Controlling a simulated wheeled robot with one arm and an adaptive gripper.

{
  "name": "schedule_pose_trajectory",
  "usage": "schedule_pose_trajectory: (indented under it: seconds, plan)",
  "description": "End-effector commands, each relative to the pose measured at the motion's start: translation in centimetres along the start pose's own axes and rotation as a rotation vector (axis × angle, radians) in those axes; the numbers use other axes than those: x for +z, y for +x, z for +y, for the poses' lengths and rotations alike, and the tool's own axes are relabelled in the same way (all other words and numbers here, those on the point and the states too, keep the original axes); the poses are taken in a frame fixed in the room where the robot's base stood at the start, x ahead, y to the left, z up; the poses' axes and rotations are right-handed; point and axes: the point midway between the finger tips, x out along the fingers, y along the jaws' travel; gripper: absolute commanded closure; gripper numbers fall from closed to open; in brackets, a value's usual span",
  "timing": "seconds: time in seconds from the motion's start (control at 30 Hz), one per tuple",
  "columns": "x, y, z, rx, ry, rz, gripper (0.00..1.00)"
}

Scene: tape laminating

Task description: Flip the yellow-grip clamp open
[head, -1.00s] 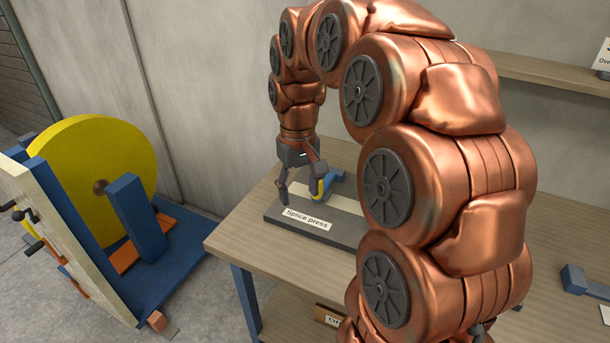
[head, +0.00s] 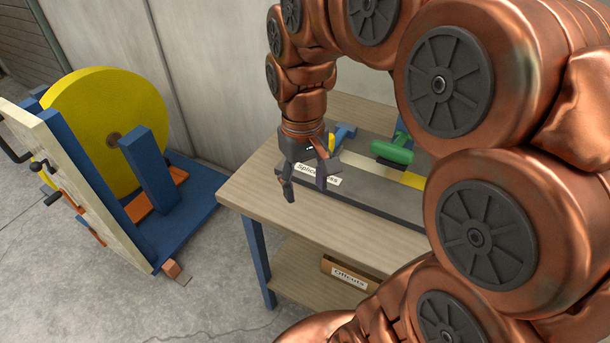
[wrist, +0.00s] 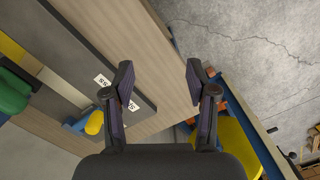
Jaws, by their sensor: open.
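The yellow-grip clamp (head: 332,143) is at the left end of the dark splice press (head: 385,201), with a blue part beside its grip. My gripper partly hides it in the head view. In the wrist view its yellow grip (wrist: 94,122) lies left of my left finger, apart from it. I cannot tell whether the clamp is open or shut. My gripper (head: 304,187) is open and empty, pointing down by the press's front left corner, in front of the label. In the wrist view nothing is between its fingertips (wrist: 160,80).
A green-grip clamp (head: 392,152) stands further right on the press, by a yellow strip (head: 412,180). A stand with a large yellow reel (head: 105,120) is on the floor to the left. An offcuts box (head: 350,273) is on the shelf below.

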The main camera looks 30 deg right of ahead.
Motion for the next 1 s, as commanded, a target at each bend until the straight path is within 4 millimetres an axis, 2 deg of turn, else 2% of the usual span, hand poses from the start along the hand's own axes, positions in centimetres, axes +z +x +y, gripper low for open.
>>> schedule_pose_trajectory:
  seconds: [0.23,0.37,0.73,0.9,1.0]
  plan:
    - [0.1,0.0,-0.1,0.000,-0.001,-0.001,0.43]
    - [1.4,0.2,-0.7,0.002,-0.010,-0.006,0.43]
    - [11.1,3.5,-3.5,0.014,-0.045,-0.055,0.43]
    - [13.8,4.7,-3.9,0.017,-0.047,-0.068,0.43]
    - [14.3,5.0,-3.9,0.017,-0.048,-0.070,0.43]
